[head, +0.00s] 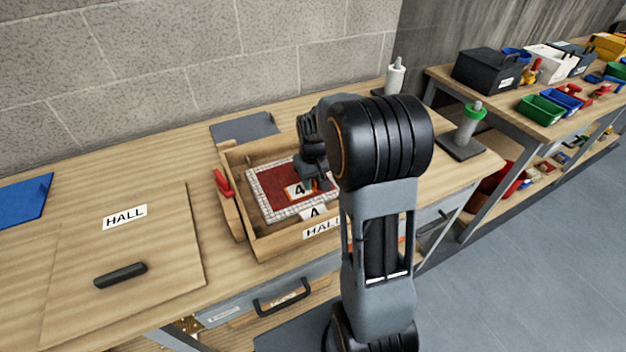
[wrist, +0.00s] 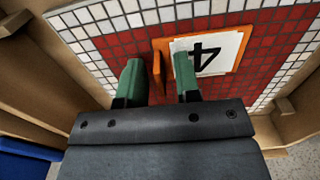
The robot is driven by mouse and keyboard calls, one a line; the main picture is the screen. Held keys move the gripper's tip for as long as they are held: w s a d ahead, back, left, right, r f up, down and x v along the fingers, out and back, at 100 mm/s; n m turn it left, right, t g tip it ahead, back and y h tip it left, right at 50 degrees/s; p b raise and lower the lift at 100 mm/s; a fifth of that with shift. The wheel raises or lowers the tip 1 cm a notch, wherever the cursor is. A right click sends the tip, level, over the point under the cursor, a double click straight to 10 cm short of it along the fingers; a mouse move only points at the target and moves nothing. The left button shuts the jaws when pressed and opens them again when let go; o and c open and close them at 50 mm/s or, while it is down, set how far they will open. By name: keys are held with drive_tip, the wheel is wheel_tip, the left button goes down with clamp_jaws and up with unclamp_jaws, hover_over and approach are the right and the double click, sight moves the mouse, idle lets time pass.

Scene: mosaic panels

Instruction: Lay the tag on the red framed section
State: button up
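The tag (wrist: 228,66) is an orange plate with a white face and a black "4". It appears to lie flat on the red section (head: 283,174) of the mosaic panel, which has a white tile border (head: 257,196). The tag also shows in the head view (head: 297,191). An upright orange tab (wrist: 158,72) on its edge stands between the green fingertips of my gripper (wrist: 160,80). The fingers are apart, with visible gaps beside the tab. In the head view my gripper (head: 314,182) is low over the panel, and my arm hides the panel's right part.
The panel sits in a wooden tray (head: 235,162) labelled "HALL", with a red clamp (head: 223,183) at its left wall. A wooden lid (head: 128,250) with a black handle lies left. Posts (head: 467,130) stand at right. The bench's left back is mostly clear.

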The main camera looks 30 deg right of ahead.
drive_tip(key=shift+r, duration=0.1)
wheel_tip(320, 180, up, 12)
drive_tip(key=s+a+t, duration=0.2)
drive_tip(key=s+a, duration=0.2)
drive_tip(key=s, duration=0.4)
drive_tip(key=s+a+f+t, duration=0.1)
drive_tip(key=s+a+t, duration=0.1)
drive_tip(key=s+a, duration=0.3)
drive_tip(key=s, duration=0.2)
drive_tip(key=shift+s+a+f, duration=0.2)
drive_tip(key=shift+s+a, duration=0.05)
drive_tip(key=shift+s, duration=0.15)
drive_tip(key=shift+s+a, duration=0.1)
